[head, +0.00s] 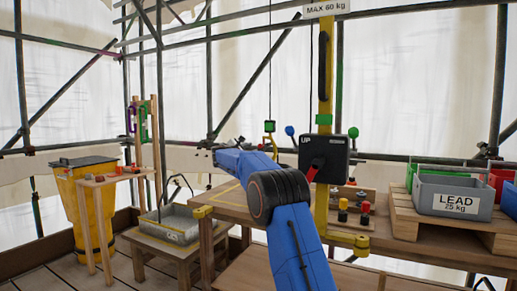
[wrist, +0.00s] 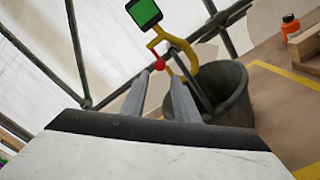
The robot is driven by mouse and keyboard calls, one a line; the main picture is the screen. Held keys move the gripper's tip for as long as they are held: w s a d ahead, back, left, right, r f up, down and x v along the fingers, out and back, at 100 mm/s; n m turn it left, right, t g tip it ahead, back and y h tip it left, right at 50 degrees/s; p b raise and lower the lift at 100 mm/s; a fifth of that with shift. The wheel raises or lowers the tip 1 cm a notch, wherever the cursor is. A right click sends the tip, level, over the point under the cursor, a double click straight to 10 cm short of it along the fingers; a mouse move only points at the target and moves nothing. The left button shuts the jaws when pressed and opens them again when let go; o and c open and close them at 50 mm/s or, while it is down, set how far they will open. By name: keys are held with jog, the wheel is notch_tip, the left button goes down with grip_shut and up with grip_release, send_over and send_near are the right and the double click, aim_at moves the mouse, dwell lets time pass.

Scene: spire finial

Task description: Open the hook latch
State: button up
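The yellow hook (wrist: 190,67) hangs below a green block (wrist: 144,13) in the wrist view. A red ball (wrist: 159,65) sits at the hook's opening, apparently on its latch. In the head view the small hook (head: 269,127) hangs on a cable behind my blue arm. My gripper (wrist: 159,80) is open, its two grey fingers apart and pointing at the hook. The red ball appears just beyond and between the fingertips; I cannot tell whether they touch. A dark bucket (wrist: 232,93) is behind the right finger, with its handle rising to the hook.
A wooden bench (head: 228,199) lies under the arm. A hoist control box marked UP (head: 324,158) stands on a yellow post to the right. An orange bottle (wrist: 290,27) is on the bench. A grey LEAD crate (head: 452,197) sits at right, a yellow bin (head: 82,205) at left.

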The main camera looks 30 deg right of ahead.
aim_at(259, 146)
jog(key=x, duration=0.8)
jog(key=shift+w+d, duration=0.25)
jog(key=shift+d, duration=0.1)
grip_shut()
